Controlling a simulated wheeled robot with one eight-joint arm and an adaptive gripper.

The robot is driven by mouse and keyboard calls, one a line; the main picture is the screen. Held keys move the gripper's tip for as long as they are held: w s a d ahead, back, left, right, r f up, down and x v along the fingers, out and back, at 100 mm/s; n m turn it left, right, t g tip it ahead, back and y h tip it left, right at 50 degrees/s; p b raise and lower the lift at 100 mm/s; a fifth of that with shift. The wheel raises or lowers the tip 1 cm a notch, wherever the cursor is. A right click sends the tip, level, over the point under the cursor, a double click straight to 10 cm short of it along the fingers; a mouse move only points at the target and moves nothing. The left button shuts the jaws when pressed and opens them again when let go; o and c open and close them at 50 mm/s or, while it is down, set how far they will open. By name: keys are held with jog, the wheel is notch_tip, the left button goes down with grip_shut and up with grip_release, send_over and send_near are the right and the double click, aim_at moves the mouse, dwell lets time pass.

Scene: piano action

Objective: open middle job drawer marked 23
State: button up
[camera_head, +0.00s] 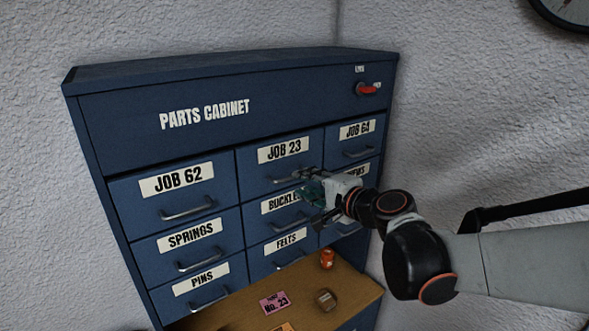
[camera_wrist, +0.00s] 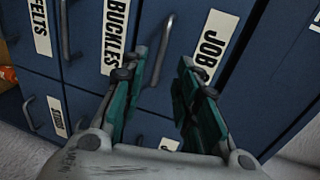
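The middle job drawer marked JOB 23 (camera_head: 262,178) is in the top drawer row of the blue cabinet, between JOB 62 and JOB 64. Its front looks flush with its neighbours. Its metal handle (camera_head: 285,179) is partly hidden by my gripper (camera_head: 312,189). In the wrist view the picture is turned sideways: the JOB label (camera_wrist: 211,45) is at upper right, with the drawer's handle (camera_wrist: 163,48) to its left. My gripper (camera_wrist: 166,68) is open, its two green fingers apart, with the handle seen between or just beyond the tips. I cannot tell whether they touch it.
The BUCKLES drawer (camera_head: 268,221) is directly below, with its own handle (camera_wrist: 65,28). JOB 62 (camera_head: 142,204) is left, JOB 64 (camera_head: 335,154) right. A red lever (camera_head: 368,89) is at upper right. A wooden shelf (camera_head: 350,287) below holds an orange jar (camera_head: 327,259) and a pink card (camera_head: 273,303).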

aim_at(297, 180)
jog(key=shift+x, duration=2.35)
jog(key=shift+c, duration=0.3)
grip_shut()
